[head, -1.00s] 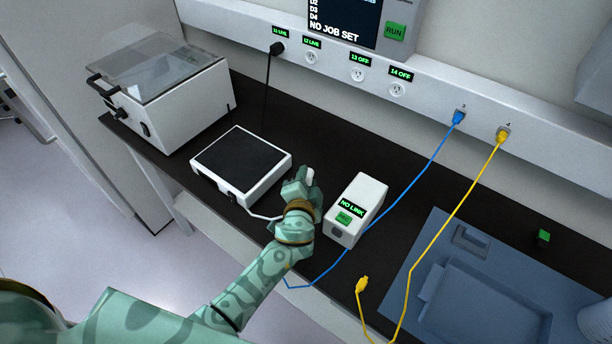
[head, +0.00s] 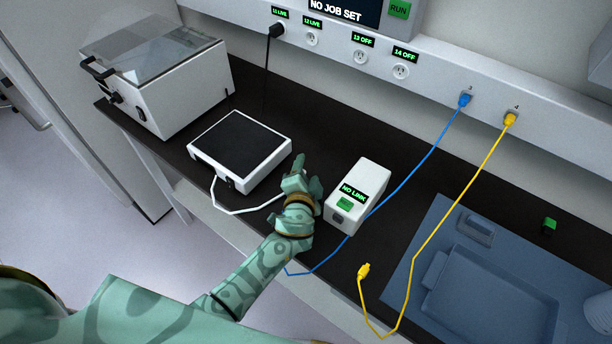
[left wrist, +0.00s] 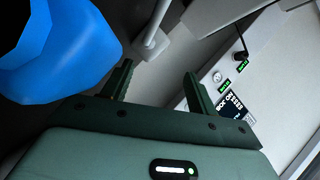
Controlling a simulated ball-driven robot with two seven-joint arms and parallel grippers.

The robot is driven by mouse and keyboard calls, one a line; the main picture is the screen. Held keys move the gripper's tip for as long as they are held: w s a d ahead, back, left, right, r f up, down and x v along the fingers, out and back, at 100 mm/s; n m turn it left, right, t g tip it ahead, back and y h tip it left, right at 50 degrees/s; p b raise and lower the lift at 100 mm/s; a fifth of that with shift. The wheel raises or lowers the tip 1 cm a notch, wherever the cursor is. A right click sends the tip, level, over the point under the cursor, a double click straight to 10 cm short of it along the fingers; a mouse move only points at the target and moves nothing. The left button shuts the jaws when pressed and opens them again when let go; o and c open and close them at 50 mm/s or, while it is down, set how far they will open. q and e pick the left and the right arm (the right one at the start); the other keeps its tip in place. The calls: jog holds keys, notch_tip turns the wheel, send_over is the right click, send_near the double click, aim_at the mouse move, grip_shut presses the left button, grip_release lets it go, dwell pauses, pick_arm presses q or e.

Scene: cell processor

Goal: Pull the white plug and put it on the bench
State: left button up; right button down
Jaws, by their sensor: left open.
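My left gripper (head: 306,176) is over the bench between the black-topped white device and the white NO LINK box. It also shows in the left wrist view (left wrist: 158,78), its two fingers apart. A white cable (head: 240,211) loops from the front of the black-topped device toward the gripper. In the left wrist view a white piece with a thin white stem (left wrist: 150,45), which looks like the white plug, lies just beyond the fingers. I cannot tell whether it touches anything. In the head view the plug is hidden by the gripper. My right gripper is not in view.
The dark bench (head: 300,120) is clear behind the gripper. The NO LINK box (head: 357,195) stands close right. Blue (head: 415,160) and yellow (head: 455,205) cables run from the wall strip. A blue tray (head: 490,285) lies right. A large blue shape (left wrist: 60,50) fills the wrist view's left.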

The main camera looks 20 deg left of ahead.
pick_arm(q)
jog(key=p+v, duration=0.1)
jog(key=v, duration=0.5)
jog(key=shift+r, duration=0.1)
jog(key=v, duration=1)
jog(key=shift+s, duration=0.15)
